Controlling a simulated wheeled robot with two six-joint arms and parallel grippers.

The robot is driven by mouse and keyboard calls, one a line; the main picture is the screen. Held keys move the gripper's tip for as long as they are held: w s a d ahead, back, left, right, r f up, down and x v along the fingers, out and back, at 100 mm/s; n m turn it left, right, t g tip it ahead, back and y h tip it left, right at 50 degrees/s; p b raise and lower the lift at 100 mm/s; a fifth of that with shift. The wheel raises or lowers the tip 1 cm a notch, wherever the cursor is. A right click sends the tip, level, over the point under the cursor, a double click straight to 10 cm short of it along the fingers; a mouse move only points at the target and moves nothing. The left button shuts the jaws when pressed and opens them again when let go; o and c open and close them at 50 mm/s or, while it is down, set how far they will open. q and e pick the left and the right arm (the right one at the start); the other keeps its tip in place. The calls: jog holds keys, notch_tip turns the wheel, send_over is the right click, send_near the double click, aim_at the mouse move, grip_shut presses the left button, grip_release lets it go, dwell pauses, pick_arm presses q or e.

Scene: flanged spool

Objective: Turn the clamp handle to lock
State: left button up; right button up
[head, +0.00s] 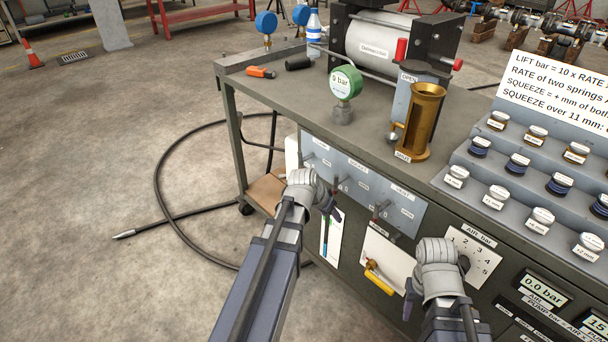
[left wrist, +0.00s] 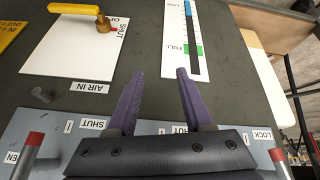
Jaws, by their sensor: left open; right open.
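A blue-grey panel (head: 400,205) on the bench front carries small levers. In the left wrist view, a red-tipped lever (left wrist: 278,157) stands at the right edge, close to a LOCK label (left wrist: 262,134); this looks like the clamp handle. Another red-tipped lever (left wrist: 27,155) stands at the left edge near SHUT and OPEN labels. My left gripper (head: 331,212) is open and empty in front of the panel; its fingers (left wrist: 160,76) reach past the panel's edge and touch no lever. It hides part of the panel in the head view. My right gripper (head: 410,296) is open, lower right, its fingers mostly hidden.
A yellow AIR IN handle (head: 378,281) sits on a white plate below the panel. A brass cylinder (head: 424,120), green gauge (head: 345,82) and stepped rack of jars (head: 520,180) stand on the bench. A black hose (head: 165,195) loops on open floor at left.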

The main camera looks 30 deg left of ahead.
pick_arm(q)
jog(key=w+a+n+t+h+b, duration=0.2)
jog(key=a+t+h+b, duration=0.1)
jog(key=n+t+h+b, duration=0.1)
jog(key=n+t+b, duration=0.45)
jog(key=t, duration=0.35)
send_near(302, 159)
jog(key=w, duration=0.3)
jog(key=shift+m, duration=0.35)
jog(key=shift+d+f+x, duration=0.1)
jog(key=shift+f+x, duration=0.1)
jog(key=shift+x, duration=1.1)
jog(key=shift+d+f+x, duration=0.1)
jog(key=shift+f+x, duration=0.1)
jog(key=shift+x, duration=1.05)
jog(key=shift+d+f+x, duration=0.1)
jog(key=shift+f+x, duration=0.1)
jog(key=shift+x, duration=1.1)
pick_arm(e)
notch_tip(302, 159, down, 10)
pick_arm(q)
jog(key=shift+a, duration=0.1)
pick_arm(e)
jog(key=shift+f, duration=0.1)
pick_arm(q)
grip_shut()
